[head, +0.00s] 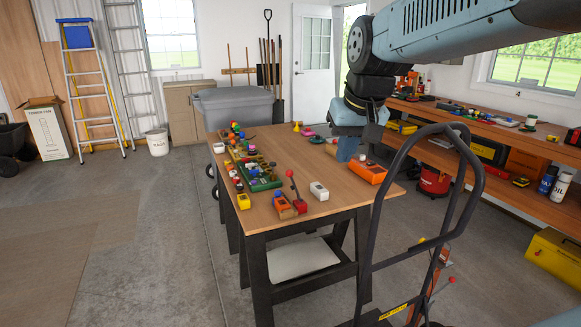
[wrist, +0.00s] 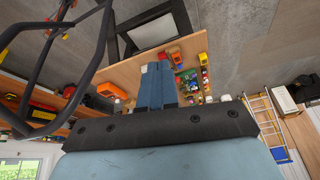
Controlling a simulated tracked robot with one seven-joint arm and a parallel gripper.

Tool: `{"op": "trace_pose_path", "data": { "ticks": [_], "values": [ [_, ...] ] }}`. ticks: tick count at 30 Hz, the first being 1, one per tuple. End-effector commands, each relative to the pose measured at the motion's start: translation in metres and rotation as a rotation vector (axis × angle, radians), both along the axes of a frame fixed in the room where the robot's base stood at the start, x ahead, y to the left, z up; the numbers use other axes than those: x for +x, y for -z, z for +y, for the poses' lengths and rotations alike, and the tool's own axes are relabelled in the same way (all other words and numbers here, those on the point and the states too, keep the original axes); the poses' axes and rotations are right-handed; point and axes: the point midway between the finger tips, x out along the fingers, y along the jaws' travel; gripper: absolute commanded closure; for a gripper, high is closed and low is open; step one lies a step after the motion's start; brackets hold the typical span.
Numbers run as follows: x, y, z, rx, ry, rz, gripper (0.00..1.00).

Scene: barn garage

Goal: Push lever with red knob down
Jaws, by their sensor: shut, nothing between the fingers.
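A lever with a red knob (head: 290,173) stands near the front edge of the wooden table, tilted a little to the left. Its stick rises from a small red base (head: 300,206). My gripper (head: 345,158) is shut and empty, pointing down over the table, to the right of the lever and apart from it. In the wrist view my gripper's blue fingers (wrist: 155,82) are together. Small coloured boxes show beyond them there, but I cannot tell which is the lever.
An orange box with a blue knob (head: 283,208) stands left of the lever, a white box (head: 319,191) to its right. Several small parts crowd the table's left side. A black hand truck frame (head: 371,240) rises in front.

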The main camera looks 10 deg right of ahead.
Motion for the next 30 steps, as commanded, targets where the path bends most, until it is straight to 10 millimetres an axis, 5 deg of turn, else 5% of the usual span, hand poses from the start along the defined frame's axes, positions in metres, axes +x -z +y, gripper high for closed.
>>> {"op": "trace_pose_path", "data": {
  "ticks": [15, 30],
  "values": [
    [0.149, -0.005, -0.013, 0.077, 0.008, 0.126, 1.0],
    [0.29, 0.047, -0.039, 0.166, 0.013, 0.234, 1.0]
  ]
}}
